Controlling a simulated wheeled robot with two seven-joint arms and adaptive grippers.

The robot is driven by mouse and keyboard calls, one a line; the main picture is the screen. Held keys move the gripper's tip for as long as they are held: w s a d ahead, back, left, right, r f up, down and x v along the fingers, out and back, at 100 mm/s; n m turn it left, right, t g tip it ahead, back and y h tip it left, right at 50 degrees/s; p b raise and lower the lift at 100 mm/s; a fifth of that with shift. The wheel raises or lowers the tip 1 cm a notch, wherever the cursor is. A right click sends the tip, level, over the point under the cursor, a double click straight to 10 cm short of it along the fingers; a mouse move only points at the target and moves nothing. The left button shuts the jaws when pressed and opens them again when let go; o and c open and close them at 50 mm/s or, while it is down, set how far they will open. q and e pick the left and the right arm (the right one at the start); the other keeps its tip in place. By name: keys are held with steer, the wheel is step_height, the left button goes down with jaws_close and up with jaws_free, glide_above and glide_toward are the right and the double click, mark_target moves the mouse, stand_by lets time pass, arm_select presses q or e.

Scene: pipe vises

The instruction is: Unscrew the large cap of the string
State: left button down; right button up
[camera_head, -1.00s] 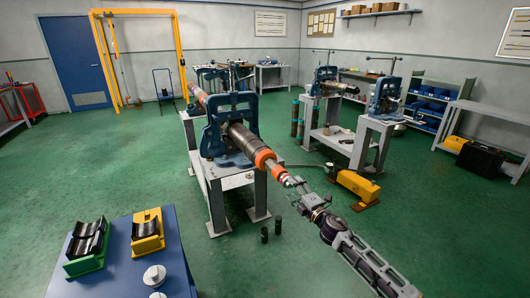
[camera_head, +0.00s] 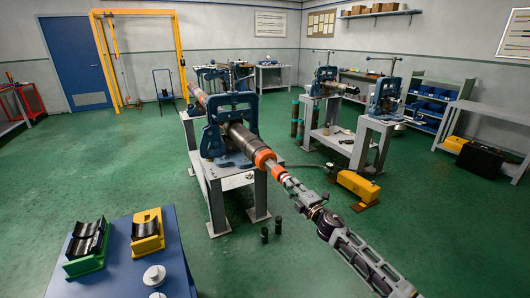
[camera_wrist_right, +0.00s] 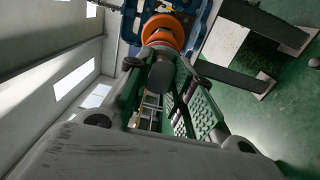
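The string (camera_head: 240,138) is a long dark pipe lying through a blue vise (camera_head: 230,112). Its near end carries an orange ring (camera_head: 263,158), a grey section and a smaller orange piece (camera_head: 279,175). I cannot tell for sure which piece is the large cap. My right gripper (camera_head: 289,182) is in line with this near end. In the right wrist view, the dark rounded end piece (camera_wrist_right: 161,73) lies between my two fingers, with the orange collar (camera_wrist_right: 163,28) beyond it. The fingers look spread apart; contact is not clear. My left gripper is out of view.
A blue table (camera_head: 178,272) at the front left holds a green cradle (camera_head: 87,245), a yellow cradle (camera_head: 147,234) and white round pieces (camera_head: 155,275). A yellow box (camera_head: 357,185) stands on the floor to the right. More vises stand behind it. Open green floor lies at left.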

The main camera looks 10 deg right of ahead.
steer(key=shift+c, duration=1.3)
jaws_close()
steer(key=n, duration=1.4)
steer(key=shift+s+f+n+g+y, duration=0.1)
steer(key=shift+n+g+y, duration=0.2)
steer(key=shift+n+y, duration=0.1)
